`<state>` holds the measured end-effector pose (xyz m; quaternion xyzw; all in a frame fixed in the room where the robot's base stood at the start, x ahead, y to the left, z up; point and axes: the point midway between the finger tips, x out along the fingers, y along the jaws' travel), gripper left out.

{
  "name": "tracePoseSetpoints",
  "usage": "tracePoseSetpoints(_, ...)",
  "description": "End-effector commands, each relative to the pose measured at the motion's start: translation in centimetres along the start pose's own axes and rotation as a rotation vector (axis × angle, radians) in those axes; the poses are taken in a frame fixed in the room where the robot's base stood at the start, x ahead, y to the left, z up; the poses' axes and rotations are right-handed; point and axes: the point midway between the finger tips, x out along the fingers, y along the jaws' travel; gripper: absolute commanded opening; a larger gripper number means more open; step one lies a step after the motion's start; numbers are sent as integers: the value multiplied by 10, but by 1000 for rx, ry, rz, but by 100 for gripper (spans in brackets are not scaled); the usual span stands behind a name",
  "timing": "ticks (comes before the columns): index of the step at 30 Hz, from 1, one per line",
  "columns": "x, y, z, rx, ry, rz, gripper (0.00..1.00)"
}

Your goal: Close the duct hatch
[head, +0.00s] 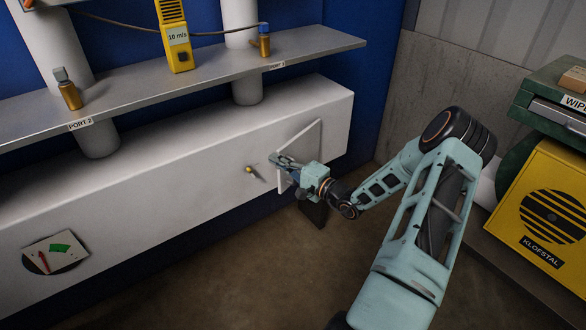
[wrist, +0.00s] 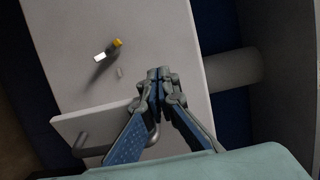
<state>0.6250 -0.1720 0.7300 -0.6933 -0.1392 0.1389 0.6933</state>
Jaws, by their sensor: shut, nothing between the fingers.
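The duct hatch (head: 303,142) is a pale flat panel standing out from the front of the long white duct (head: 180,143), near its right end. It is ajar. In the wrist view the hatch (wrist: 72,124) shows at lower left with a grey bar handle (wrist: 92,152). A small latch with a yellow knob (head: 249,169) sits on the duct face left of the hatch; it also shows in the wrist view (wrist: 116,43). My gripper (head: 277,159) is shut and empty, beside the hatch panel.
A grey shelf (head: 215,78) with brass valves and a yellow meter (head: 174,38) runs above the duct. A dial gauge (head: 56,254) is at lower left. A yellow speaker-like box (head: 543,205) and green cabinet stand at right. The floor before the duct is clear.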

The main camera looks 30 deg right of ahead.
Motion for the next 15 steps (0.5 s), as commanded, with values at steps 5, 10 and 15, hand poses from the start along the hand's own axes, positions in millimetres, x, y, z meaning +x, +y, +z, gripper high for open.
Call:
tracePoseSetpoints(5,31,2,3,-2,-3,0,0)
tracePoseSetpoints(10,49,1,1,-1,-1,-1,0)
tracePoseSetpoints(15,54,0,0,0,0,0,0)
